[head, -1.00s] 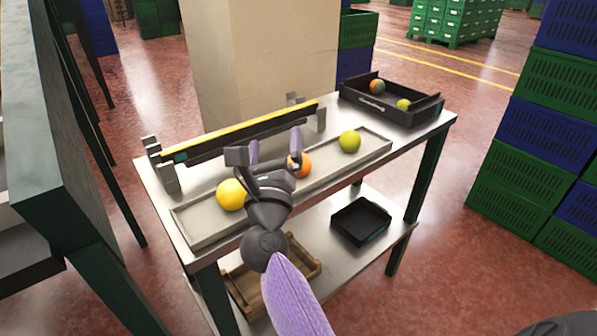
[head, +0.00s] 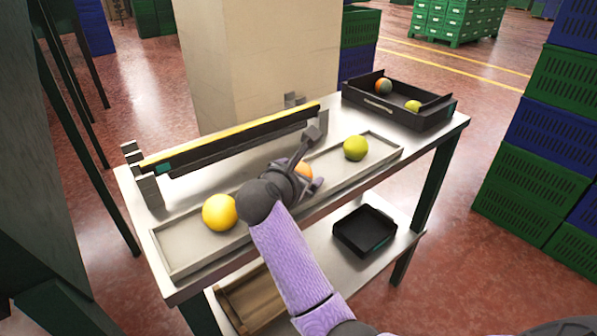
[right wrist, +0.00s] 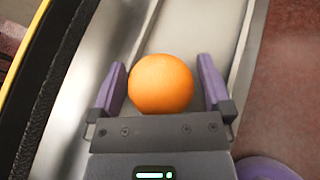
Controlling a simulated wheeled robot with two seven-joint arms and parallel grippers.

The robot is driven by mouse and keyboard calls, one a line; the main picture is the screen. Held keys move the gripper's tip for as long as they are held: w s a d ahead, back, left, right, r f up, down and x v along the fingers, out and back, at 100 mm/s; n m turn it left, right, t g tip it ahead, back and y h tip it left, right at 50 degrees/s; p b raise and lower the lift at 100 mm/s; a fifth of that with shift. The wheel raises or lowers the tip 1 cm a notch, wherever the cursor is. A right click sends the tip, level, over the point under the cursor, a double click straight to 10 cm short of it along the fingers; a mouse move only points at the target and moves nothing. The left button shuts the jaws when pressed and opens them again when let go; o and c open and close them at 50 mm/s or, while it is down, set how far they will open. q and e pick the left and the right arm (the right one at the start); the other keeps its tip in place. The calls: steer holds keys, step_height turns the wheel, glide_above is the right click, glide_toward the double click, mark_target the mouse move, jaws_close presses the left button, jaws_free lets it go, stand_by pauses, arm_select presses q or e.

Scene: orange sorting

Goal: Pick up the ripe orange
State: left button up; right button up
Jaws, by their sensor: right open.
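A ripe orange (head: 305,171) sits in the middle of a long pale tray (head: 180,255) on the metal table, partly hidden by my right gripper. My right gripper (head: 312,162) is at the orange, its jaws open. In the right wrist view the orange (right wrist: 161,84) lies between the two purple fingers (right wrist: 161,64), with a gap on each side. A yellow-orange fruit (head: 220,212) lies to the left in the same tray, and a yellow-green one (head: 356,148) to the right. My left gripper is not in view.
A yellow-topped black bar (head: 235,140) on grey brackets runs behind the tray. A black crate (head: 400,113) at the table's far right holds two fruits. The lower shelf holds a small black tray (head: 364,232) and a wooden crate (head: 250,300). Stacked crates (head: 545,130) stand at right.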

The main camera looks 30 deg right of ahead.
steer(key=shift+a, duration=0.1)
steer(key=shift+c, duration=0.3)
steer(key=shift+r, duration=0.1)
steer(key=c, duration=1.1)
